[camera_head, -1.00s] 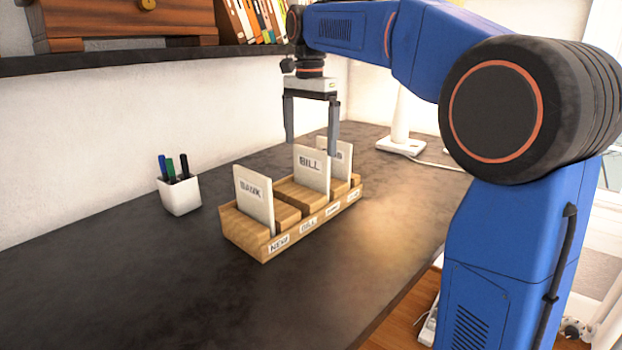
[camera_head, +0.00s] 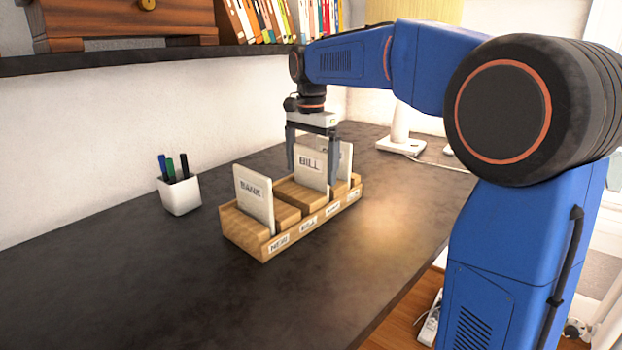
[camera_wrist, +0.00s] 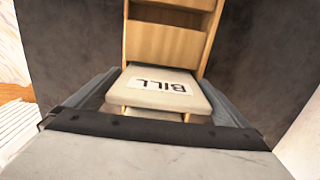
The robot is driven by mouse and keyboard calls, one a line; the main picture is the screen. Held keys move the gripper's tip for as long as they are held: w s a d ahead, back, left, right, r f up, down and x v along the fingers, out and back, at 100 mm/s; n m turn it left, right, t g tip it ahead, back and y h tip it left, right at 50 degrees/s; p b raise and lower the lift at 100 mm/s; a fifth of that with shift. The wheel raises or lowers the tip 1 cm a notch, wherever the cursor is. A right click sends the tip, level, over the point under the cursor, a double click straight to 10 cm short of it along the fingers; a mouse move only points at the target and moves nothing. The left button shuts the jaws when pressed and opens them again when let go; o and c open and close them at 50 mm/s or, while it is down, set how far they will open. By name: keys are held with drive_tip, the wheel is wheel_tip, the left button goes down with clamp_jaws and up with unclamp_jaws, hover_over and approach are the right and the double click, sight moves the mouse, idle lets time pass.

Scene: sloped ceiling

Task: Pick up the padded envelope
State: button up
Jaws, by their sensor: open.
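Several light cards or envelopes stand upright in a wooden slotted rack (camera_head: 262,240) on the dark desk. One marked BANK (camera_head: 254,200) is at the left, one marked BILL (camera_head: 311,170) is in the middle, and a third (camera_head: 346,160) is partly hidden behind it. I cannot tell by looks which is padded. My gripper (camera_head: 311,174) is open, pointing down at the BILL one. In the wrist view the BILL envelope (camera_wrist: 158,90) lies between my spread fingers (camera_wrist: 160,82); contact is not visible.
A white cup of pens (camera_head: 180,195) stands left of the rack. A white stand base (camera_head: 400,146) is behind right. A dark shelf (camera_head: 130,62) with a wooden box and books overhangs the back. The desk's front (camera_head: 200,300) is clear.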

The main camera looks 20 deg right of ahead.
drive_tip(key=c, duration=0.7)
drive_tip(key=shift+c, duration=0.2)
wheel_tip(320, 180, up, 10)
idle(0.3)
